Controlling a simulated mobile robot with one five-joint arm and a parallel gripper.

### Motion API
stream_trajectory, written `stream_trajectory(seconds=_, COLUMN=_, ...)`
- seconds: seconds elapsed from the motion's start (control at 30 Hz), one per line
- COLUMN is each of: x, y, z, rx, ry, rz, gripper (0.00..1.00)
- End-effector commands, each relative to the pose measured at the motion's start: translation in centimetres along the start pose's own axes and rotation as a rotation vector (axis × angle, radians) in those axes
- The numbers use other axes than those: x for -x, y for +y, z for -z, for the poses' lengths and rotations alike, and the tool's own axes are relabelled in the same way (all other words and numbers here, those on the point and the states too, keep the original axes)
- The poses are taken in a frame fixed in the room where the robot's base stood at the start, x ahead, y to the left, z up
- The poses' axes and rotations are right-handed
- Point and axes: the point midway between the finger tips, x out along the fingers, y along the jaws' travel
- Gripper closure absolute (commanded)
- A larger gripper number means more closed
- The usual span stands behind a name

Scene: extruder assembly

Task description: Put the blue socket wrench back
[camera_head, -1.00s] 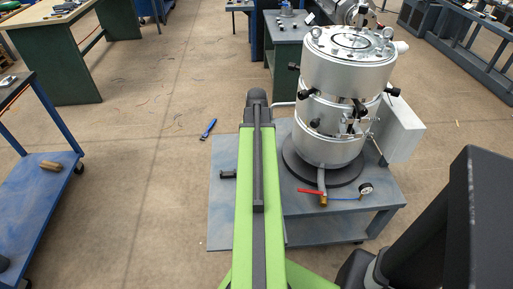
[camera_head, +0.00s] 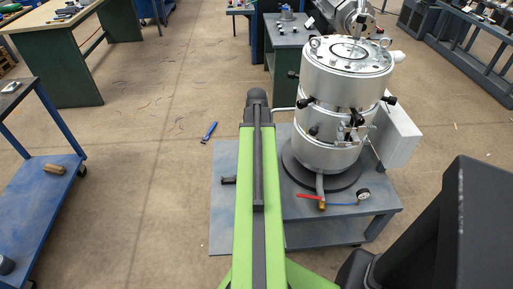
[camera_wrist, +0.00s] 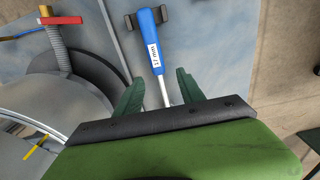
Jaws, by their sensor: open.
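The blue socket wrench (camera_wrist: 152,42) shows in the wrist view, with a blue handle, a white label and a metal shaft. Its handle lies between the two prongs of a dark bracket (camera_wrist: 129,21) on the grey table. I cannot tell whether it rests fully in the bracket. My gripper (camera_wrist: 158,84) is open, its green fingers apart on either side of the shaft. The shaft's lower end is hidden behind the gripper body. In the head view, part of the bracket (camera_head: 229,180) shows left of my arm, which hides the gripper and this wrench.
A steel drum machine (camera_head: 345,100) stands on the grey table (camera_head: 225,225), with a red-handled valve (camera_head: 310,197) in front. A blue tool (camera_head: 209,131) lies on the floor beyond the table. A blue cart (camera_head: 35,210) stands left, with open floor between.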

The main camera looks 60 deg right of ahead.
Motion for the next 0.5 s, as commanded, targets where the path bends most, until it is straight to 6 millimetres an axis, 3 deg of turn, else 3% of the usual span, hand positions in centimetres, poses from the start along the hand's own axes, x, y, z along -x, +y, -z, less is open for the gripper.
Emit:
stream_trajectory(seconds=0.03, x=2.3, y=0.0, z=0.0, rx=0.000, ry=0.000, rz=0.000, gripper=0.54)
stream_trajectory(seconds=0.5, x=12.4, y=0.0, z=0.0, rx=0.000, ry=0.000, rz=0.000, gripper=0.54)
